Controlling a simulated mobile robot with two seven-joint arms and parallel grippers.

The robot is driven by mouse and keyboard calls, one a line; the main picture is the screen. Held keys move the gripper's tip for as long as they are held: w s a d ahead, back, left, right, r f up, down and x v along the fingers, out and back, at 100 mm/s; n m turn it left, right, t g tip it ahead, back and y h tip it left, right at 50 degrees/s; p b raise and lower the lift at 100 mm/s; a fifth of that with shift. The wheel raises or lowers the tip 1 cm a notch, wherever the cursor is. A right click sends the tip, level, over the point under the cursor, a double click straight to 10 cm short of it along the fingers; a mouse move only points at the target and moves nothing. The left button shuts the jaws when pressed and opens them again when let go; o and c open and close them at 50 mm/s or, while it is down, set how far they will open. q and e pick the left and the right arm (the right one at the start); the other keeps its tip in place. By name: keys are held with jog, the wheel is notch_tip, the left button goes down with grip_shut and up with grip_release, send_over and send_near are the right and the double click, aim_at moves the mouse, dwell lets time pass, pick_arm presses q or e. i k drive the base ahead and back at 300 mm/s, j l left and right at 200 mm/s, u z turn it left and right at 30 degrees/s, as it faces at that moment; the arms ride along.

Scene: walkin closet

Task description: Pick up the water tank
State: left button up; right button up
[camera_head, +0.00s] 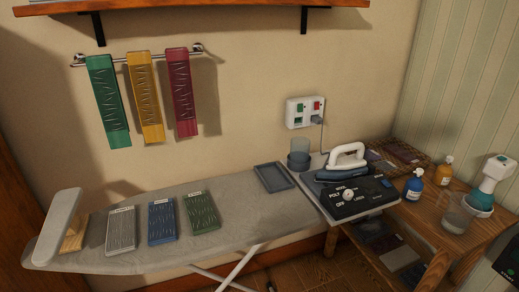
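A translucent grey-blue container (299,152), which looks like the water tank, stands upright at the back of the ironing station, left of the iron (342,167). Its lower part is darker, and I cannot tell whether it is seated in a holder. A clear cup (457,217) stands on the wooden table at the right. Neither of my grippers is in view.
The ironing board (110,262) carries three patterned panels and a grey tray (273,177). Two pump bottles, blue (413,186) and orange (444,171), and a white-and-teal steamer (490,185) crowd the wooden table. A wall outlet (304,112) with a cord is behind the container.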

aim_at(300, 153)
jog(key=i+l+u, duration=0.25)
jog(key=u, duration=0.2)
jog(key=i+l+u, duration=0.2)
jog(key=l+u, duration=0.25)
jog(key=j, duration=0.1)
